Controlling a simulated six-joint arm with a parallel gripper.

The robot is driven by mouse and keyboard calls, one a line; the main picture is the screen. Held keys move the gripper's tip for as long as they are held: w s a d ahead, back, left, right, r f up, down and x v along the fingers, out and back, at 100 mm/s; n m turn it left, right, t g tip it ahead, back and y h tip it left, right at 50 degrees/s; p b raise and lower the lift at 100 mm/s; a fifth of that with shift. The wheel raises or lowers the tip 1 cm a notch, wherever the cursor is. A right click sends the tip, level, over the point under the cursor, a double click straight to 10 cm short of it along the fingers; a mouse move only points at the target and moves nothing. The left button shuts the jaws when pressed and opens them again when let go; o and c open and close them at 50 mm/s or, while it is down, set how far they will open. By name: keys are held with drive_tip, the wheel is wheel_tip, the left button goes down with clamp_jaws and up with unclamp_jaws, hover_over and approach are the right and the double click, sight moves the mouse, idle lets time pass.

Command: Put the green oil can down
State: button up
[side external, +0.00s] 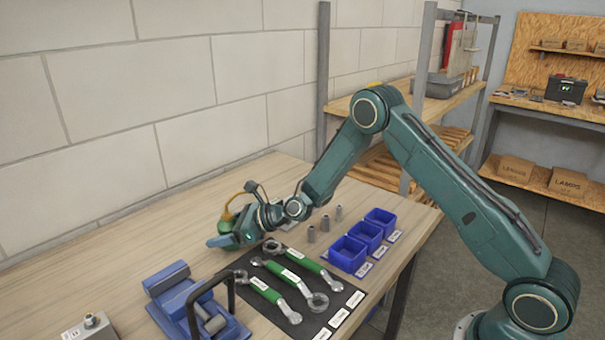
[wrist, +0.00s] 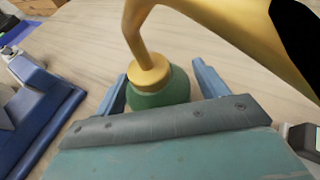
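The green oil can (wrist: 160,92) has a brass-coloured cap, spout and handle. In the wrist view it stands between the two blue-grey fingers of my gripper (wrist: 160,80), which flank its body closely. Its lower part is hidden behind the gripper's palm. In the side view the can (side external: 229,217) is mostly hidden by my gripper (side external: 228,239), with its yellow handle showing above. My gripper is low over the wooden table (side external: 130,245), at the far end of the dark tool mat. I cannot tell whether the can's base touches the table.
Green-handled wrenches (side external: 285,275) lie on the dark mat (side external: 345,299) near my gripper. A blue vise (side external: 185,300) stands at the front left. Blue bins (side external: 348,254) and small metal cylinders (side external: 311,233) are to the right. The table left of the gripper is clear.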

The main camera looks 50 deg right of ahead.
drive_tip(key=shift+r, duration=0.15)
drive_tip(key=v, duration=1.2)
idle(0.7)
drive_tip(key=shift+s+a+r+n, duration=0.25)
drive_tip(key=shift+r+n, duration=0.2)
drive_tip(key=shift+n, duration=0.05)
drive_tip(key=s+a+r+n+g+h, duration=0.2)
drive_tip(key=s+r+n+g, duration=0.2)
drive_tip(key=s+r+n, duration=0.9)
drive_tip(key=s+d+r+n+h, duration=0.1)
drive_tip(key=s+d+n+h, duration=0.1)
drive_tip(key=s+n, duration=0.5)
drive_tip(key=s+d+r+n+g+h, duration=0.1)
drive_tip(key=s+d+r+n+h, duration=0.1)
drive_tip(key=s+n, duration=0.6)
drive_tip(key=s+d+h, duration=0.1)
drive_tip(key=s, duration=0.5)
drive_tip(key=shift+s+d+r+g, duration=0.15)
drive_tip(key=shift+s+d+g, duration=0.15)
drive_tip(key=shift+d, duration=0.1)
drive_tip(key=shift+o, duration=0.5)
